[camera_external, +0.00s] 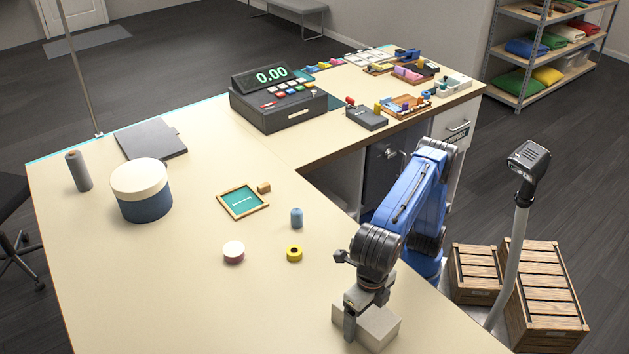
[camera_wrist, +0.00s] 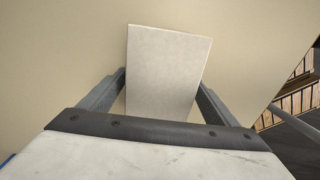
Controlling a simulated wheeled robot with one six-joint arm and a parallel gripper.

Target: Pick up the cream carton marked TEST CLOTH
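A pale cream-grey carton (camera_external: 380,326) stands on the front of the table, below my arm. No lettering on it is readable in either view. In the wrist view the carton (camera_wrist: 165,75) fills the space between my fingers, its broad plain face toward the camera and its sides slightly askew to them. My gripper (camera_wrist: 162,78) has its fingers spread, one on each side of the carton, the tips very close to its edges. Whether they touch or press on it does not show. In the external view one finger of my gripper (camera_external: 357,326) hangs against the carton's left side and hides part of it.
A blue-and-cream drum (camera_external: 141,190) stands at left. Table around the carton is clear; its right edge is close.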

